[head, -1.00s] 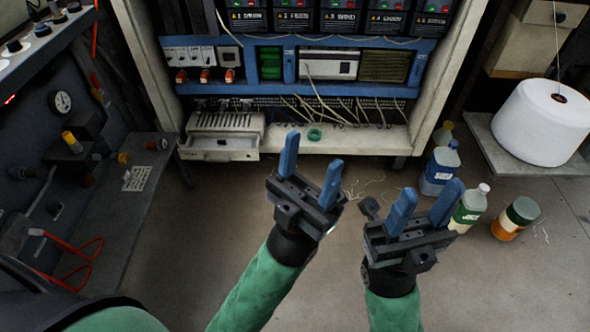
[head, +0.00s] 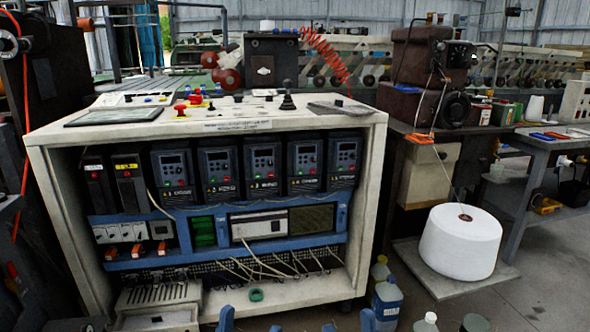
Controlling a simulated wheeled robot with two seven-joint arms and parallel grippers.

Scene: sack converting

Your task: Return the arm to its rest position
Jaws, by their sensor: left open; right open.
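Only the blue fingertips of my two grippers show, at the bottom edge of the head view. My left gripper (head: 250,325) has its two fingertips apart, with nothing seen between them. My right gripper (head: 348,325) is just to the right, its fingertips also apart. Both arms and the gripper bodies are hidden below the frame. The fingertips appear in front of the lower part of an open control cabinet (head: 376,190).
The cabinet holds several drive units (head: 262,170) and loose wires. A green ring (head: 256,294) lies at its base. Bottles (head: 387,298) stand on the floor to the right. A white thread cone (head: 460,242) sits on a board.

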